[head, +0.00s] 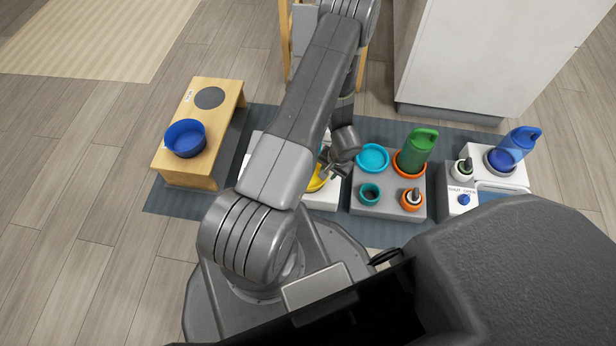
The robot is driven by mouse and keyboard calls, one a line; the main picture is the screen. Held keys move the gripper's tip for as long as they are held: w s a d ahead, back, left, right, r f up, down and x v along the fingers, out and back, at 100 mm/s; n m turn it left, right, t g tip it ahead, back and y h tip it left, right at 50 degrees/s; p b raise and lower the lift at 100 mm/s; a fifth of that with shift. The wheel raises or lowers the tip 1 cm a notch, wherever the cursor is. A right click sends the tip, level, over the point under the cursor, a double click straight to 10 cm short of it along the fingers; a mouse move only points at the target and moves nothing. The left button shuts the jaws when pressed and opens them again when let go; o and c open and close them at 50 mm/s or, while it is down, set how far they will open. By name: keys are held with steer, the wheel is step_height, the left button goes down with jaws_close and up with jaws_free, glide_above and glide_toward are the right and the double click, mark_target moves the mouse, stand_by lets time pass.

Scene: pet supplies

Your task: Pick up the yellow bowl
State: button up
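The yellow bowl (316,181) shows only in part. It sits on a white stand (327,201) on the mat, mostly hidden behind my arm. My gripper (331,170) is low over the bowl's right side, with its fingers at or close to the rim. I cannot tell whether they touch it. The fingers are small and partly covered by the wrist, so I cannot tell whether they are open or shut.
A wooden bench (212,120) at left bears a blue bowl (185,138). Right of my gripper, a grey stand (385,204) holds a cyan bowl (372,158), a green bottle (416,150) and small cups. A blue bottle (517,145) stands at far right. A white cabinet (490,55) is behind.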

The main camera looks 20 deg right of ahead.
mark_target(316, 184)
steer(key=b+x, duration=0.1)
steer(key=x, duration=0.4)
steer(key=b+x, duration=0.1)
steer(key=x, duration=0.1)
steer(key=shift+s+a+f+b, duration=0.15)
steer(key=shift+s+f+b, duration=0.1)
steer(key=shift+b, duration=0.05)
steer(key=shift+c, duration=0.4)
steer(key=shift+r, duration=0.1)
jaws_close()
